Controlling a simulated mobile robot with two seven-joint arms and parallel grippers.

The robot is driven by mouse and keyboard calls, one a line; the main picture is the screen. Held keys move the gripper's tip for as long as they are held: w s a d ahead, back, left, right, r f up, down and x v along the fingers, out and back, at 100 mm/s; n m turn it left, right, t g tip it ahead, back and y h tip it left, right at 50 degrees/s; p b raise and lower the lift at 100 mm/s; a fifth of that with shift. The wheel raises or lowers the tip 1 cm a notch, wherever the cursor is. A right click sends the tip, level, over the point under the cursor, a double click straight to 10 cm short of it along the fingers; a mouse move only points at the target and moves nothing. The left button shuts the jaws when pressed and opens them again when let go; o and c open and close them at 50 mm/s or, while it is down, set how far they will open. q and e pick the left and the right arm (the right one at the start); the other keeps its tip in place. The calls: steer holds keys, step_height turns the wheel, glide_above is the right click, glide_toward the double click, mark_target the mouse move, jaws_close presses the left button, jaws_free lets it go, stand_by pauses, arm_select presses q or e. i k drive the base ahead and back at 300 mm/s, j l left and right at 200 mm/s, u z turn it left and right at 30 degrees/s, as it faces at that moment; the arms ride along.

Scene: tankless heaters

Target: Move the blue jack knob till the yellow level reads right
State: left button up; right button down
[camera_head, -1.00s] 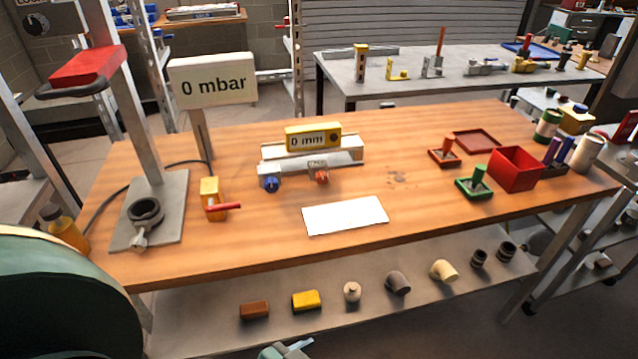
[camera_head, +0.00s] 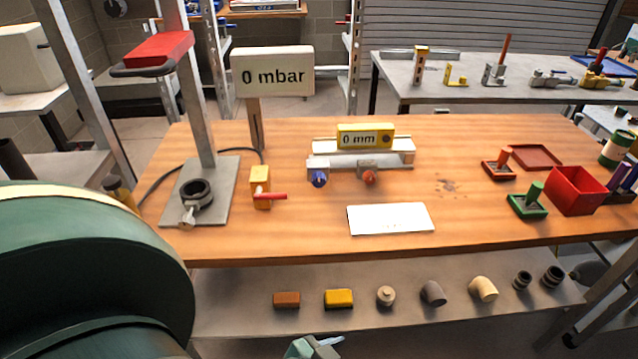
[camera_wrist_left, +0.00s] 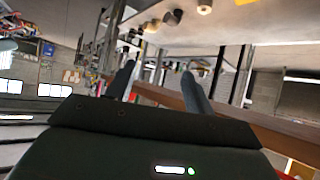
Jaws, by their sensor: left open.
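The blue jack knob (camera_head: 319,179) sits on the front left of a low grey platform (camera_head: 400,162) on the wooden bench. The yellow level (camera_head: 366,137) lies on top of the platform, and its display reads "0 mm". A red knob (camera_head: 369,178) is on the platform's front, right of the blue one. My left gripper (camera_wrist_left: 158,68) shows in the left wrist view, open with nothing between its fingers. A small grey-green part of mine shows at the bottom of the head view, well below the knobs. My right gripper is not in view.
The wooden bench (camera_head: 300,236) holds a "0 mbar" sign (camera_head: 273,78), a yellow valve with red handle (camera_head: 262,187), a white sheet (camera_head: 390,218) and a red box (camera_head: 578,190). Several fittings lie on the lower shelf (camera_head: 235,306). Space before the blue knob looks clear.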

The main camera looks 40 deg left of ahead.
mark_target(318, 179)
steer(key=u, duration=1.2)
steer(key=k+l+u, duration=0.15)
steer(key=l+u, duration=0.2)
steer(key=k+l+u, duration=0.15)
steer(key=l+u, duration=0.25)
